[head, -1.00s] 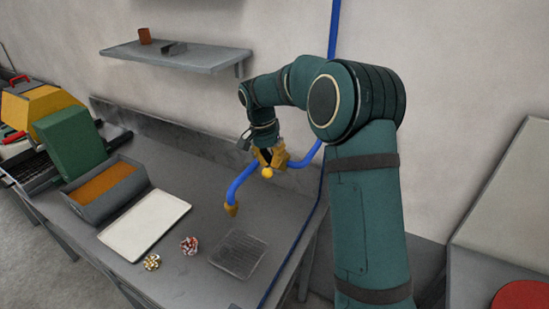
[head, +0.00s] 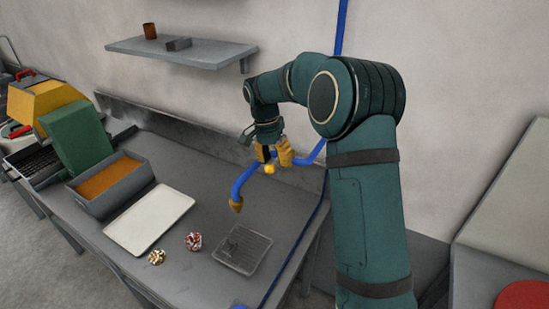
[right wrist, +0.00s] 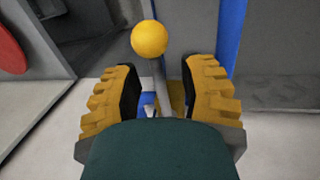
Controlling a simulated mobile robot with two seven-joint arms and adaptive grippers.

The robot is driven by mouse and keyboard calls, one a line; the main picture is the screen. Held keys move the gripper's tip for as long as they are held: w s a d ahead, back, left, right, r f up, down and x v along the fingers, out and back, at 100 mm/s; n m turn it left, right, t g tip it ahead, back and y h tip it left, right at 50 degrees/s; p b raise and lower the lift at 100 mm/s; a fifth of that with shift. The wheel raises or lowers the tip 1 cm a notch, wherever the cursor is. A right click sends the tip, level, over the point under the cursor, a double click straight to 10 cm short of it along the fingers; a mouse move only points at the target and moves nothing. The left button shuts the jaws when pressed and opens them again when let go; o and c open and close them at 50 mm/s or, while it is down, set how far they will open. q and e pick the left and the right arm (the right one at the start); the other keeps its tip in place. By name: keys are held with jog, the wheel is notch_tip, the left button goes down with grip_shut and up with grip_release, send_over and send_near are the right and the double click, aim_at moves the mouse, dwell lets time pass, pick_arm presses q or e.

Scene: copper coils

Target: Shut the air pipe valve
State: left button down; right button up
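The valve handle shows a yellow ball knob (head: 270,169) just below my right gripper (head: 275,153), at the blue air pipe (head: 244,180). In the right wrist view, the knob (right wrist: 149,38) tops a thin grey lever (right wrist: 161,90) that runs between the two yellow fingers of my right gripper (right wrist: 157,85). The fingers are apart, with gaps on both sides of the lever. The pipe ends in a brass nozzle (head: 236,205) pointing down over the table. The valve body is largely hidden behind the gripper. My left gripper is not in view.
The grey table (head: 200,265) holds a white tray (head: 150,220), a wire-mesh tray (head: 250,255), two small coil bundles (head: 193,241) and a grey bin (head: 103,195) with copper-brown contents. A wall shelf (head: 180,54) is above. The wall stands close behind the gripper.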

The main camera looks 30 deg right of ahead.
jog(key=shift+r, duration=0.15)
jog(key=v, duration=1.2)
jog(key=shift+s, duration=0.1)
